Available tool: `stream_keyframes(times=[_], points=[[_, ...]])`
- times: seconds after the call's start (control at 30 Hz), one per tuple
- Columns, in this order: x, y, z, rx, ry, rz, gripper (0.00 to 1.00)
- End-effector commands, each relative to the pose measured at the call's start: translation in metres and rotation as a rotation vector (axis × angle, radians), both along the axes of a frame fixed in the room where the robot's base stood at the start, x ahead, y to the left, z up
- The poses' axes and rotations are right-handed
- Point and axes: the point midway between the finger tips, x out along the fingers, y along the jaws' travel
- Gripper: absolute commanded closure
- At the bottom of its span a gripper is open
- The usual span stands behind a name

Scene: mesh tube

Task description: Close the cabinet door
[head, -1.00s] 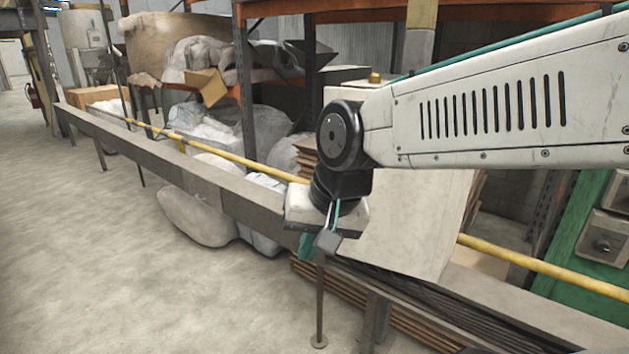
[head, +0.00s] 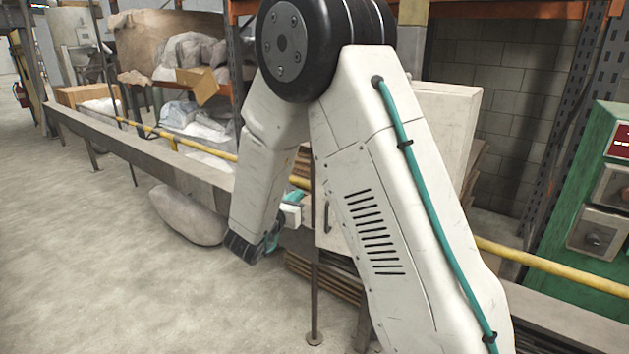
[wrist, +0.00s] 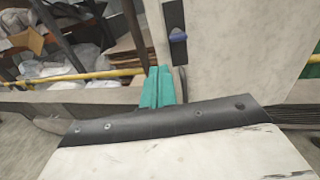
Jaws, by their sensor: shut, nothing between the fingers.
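The pale cabinet (head: 447,112) stands behind my arm in the head view, and the arm hides most of it. A strip of its front with a dark upright handle (head: 327,216) shows left of the arm. How far the door stands open is unclear.
A grey beam (head: 130,147) and a yellow pipe (head: 545,265) run across the scene near the cabinet. A green control cabinet (head: 560,225) stands at the right. Shelves with wrapped bundles are behind.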

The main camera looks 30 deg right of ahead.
Motion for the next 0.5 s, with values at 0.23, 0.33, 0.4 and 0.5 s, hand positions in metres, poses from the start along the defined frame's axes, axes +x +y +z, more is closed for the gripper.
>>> stream_keyframes(times=[0.23,0.33,0.4,0.5], points=[[0.013,-0.027,0.000,-0.001,-0.021,-0.017,1.00],[0.024,-0.046,-0.001,-0.002,-0.019,-0.018,1.00],[0.032,-0.059,-0.001,-0.001,-0.018,-0.017,1.00],[0.044,-0.077,-0.001,-0.002,-0.018,-0.016,1.00]])
